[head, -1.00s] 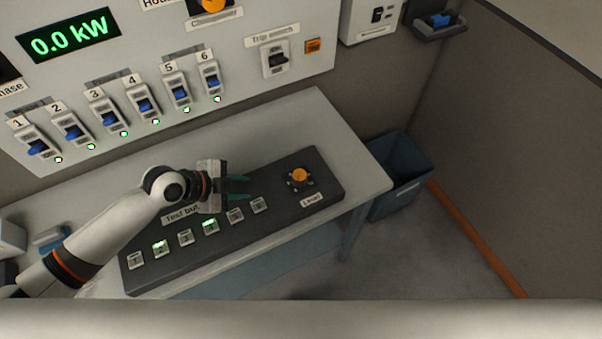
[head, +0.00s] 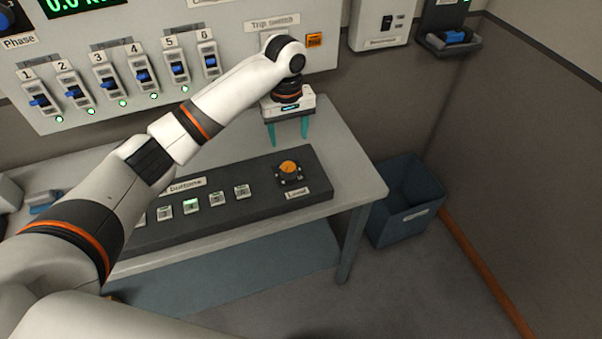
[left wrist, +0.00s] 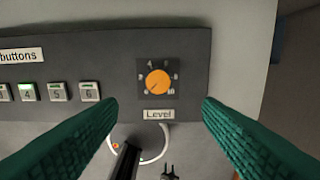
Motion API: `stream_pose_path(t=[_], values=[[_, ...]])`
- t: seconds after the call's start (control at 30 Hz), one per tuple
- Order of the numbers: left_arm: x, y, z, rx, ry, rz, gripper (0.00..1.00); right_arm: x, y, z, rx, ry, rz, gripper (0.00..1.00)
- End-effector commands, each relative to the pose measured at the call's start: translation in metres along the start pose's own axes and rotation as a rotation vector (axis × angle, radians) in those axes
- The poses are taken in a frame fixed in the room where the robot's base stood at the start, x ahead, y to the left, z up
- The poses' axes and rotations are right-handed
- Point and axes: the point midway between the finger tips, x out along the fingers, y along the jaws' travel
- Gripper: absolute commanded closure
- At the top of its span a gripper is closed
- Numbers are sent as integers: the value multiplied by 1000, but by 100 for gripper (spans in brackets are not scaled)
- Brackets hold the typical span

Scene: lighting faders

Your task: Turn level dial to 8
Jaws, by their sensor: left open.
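The level dial (head: 289,168) is an orange knob on a dark square plate at the right end of the sloped grey console. In the left wrist view the dial (left wrist: 158,82) is near the middle, above its "Level" label (left wrist: 159,115). Its scale numbers ring the knob, and its pointer mark appears to aim toward the lower left, near 0. My left gripper (head: 289,139) points down above the dial's end of the console, open and empty. Its green fingers (left wrist: 160,106) spread on both sides of the dial in the wrist view, not touching it. My right gripper is not in view.
Test buttons (head: 190,205) line the console left of the dial; button 4 is lit green. A wall panel with blue breaker switches (head: 141,76) stands behind. A blue-grey bin (head: 405,205) is on the floor right of the table (head: 350,150).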

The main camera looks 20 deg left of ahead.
Motion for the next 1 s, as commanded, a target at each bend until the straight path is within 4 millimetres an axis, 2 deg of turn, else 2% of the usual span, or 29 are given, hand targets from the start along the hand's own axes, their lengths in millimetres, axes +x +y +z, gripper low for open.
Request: stream_pose_path(t=[0.17, 0.3, 0.5, 0.7, 1.0], values=[[14, 1, 0, -19, 2, 9, 40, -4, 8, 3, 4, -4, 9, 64], [40, 2, 0, -17, 3, 9, 40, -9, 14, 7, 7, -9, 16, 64], [81, 1, 0, -16, 3, 7, 40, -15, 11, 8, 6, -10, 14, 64], [108, 1, 0, -14, 1, 5, 40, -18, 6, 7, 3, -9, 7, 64], [119, 1, 0, -13, 0, 3, 40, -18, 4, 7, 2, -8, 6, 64]])
